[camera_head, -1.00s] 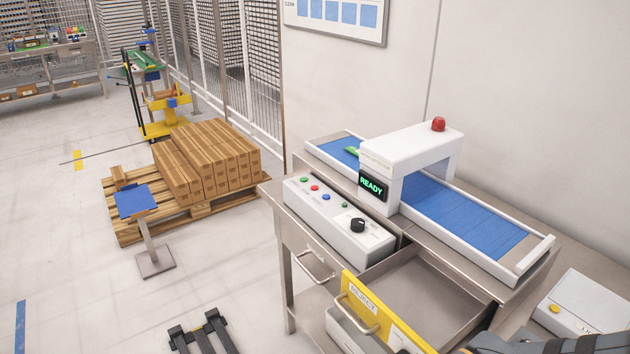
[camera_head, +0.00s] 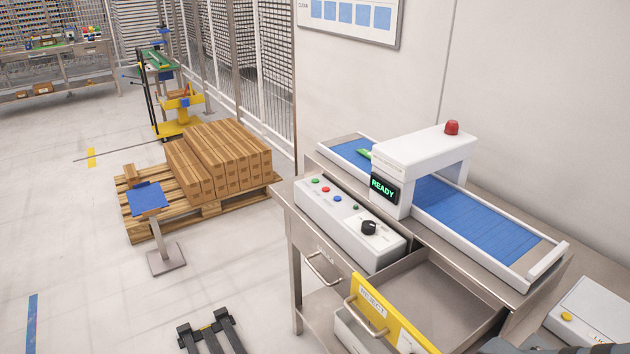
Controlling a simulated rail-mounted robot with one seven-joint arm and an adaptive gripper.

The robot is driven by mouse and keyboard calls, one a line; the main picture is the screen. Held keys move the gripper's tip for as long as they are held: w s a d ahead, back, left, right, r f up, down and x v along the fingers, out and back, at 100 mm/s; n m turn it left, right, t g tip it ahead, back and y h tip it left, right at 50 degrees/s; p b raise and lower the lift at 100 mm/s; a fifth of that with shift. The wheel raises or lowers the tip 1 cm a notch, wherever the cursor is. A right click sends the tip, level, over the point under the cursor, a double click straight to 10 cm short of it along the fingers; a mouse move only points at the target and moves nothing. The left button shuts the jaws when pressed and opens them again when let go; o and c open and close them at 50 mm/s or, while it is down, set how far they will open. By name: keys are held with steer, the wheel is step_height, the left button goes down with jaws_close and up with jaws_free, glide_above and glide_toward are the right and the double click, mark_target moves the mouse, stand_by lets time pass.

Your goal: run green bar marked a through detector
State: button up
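The green bar (camera_head: 364,154) lies on the blue conveyor belt at the left, just before the detector arch, which partly hides it; its marking cannot be read. The white detector arch (camera_head: 414,154) spans the belt (camera_head: 478,217), has a red lamp (camera_head: 452,128) on top, and its display (camera_head: 384,188) reads READY. The control box (camera_head: 349,222) in front has green, red and blue buttons and a black knob.
A drawer with a yellow REJECT front (camera_head: 391,315) stands open below the belt and looks empty inside. A white box (camera_head: 592,311) sits at the right.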

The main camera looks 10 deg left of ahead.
jaws_close()
steer(key=c, duration=0.7)
jaws_free()
steer(key=shift+c, duration=0.2)
